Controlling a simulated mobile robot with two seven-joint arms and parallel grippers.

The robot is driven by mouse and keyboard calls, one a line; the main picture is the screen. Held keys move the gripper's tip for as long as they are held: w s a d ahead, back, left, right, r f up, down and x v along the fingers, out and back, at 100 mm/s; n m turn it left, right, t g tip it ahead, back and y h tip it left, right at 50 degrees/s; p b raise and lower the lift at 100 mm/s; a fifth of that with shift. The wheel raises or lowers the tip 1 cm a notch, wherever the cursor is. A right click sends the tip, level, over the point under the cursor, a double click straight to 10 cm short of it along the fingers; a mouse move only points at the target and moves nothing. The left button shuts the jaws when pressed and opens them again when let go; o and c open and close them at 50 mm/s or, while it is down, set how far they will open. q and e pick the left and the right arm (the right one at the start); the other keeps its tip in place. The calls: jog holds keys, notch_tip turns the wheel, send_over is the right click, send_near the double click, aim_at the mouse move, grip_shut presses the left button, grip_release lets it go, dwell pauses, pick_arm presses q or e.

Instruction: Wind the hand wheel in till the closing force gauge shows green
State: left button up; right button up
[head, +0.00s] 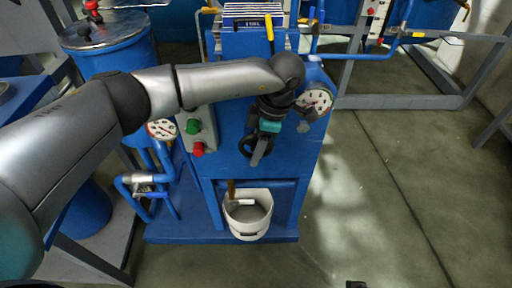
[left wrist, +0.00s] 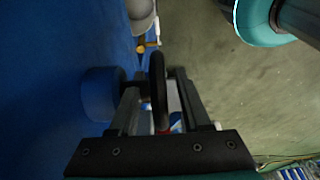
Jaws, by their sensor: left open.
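The black hand wheel (head: 245,146) is on the front of the blue machine, partly covered by my left gripper (head: 260,153). In the left wrist view its dark rim (left wrist: 157,72) stands edge-on between the two fingers of my left gripper (left wrist: 154,84). The fingers are open, one on each side of the rim, with a gap showing at least on the right. A round white gauge (head: 316,100) with red and green marks is on the machine's right side. Another such gauge (head: 161,129) is at the left. I cannot tell where either needle points.
A box with a green button (head: 193,126) and a red button (head: 198,149) is left of the wheel. A white bucket (head: 248,228) is below it. A blue drum (head: 112,50) stands at the back left. The floor (head: 385,210) at right is clear.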

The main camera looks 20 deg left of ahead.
jog(key=shift+r, duration=0.1)
pick_arm(q)
jog(key=shift+r, duration=0.35)
jog(key=p+v, duration=0.4)
jog(key=v, duration=0.8)
jog(key=shift+d+r, duration=0.2)
jog(key=shift+r, duration=0.15)
jog(key=shift+p+v, duration=0.4)
jog(key=shift+v, duration=0.5)
pick_arm(e)
jog(key=s+d+f, duration=0.2)
jog(key=s+f, duration=0.2)
jog(key=f, duration=0.5)
jog(key=shift+s+d+g, duration=0.3)
jog(key=shift+s+g, duration=0.05)
jog(key=shift+g, duration=0.05)
jog(key=shift+r, duration=0.1)
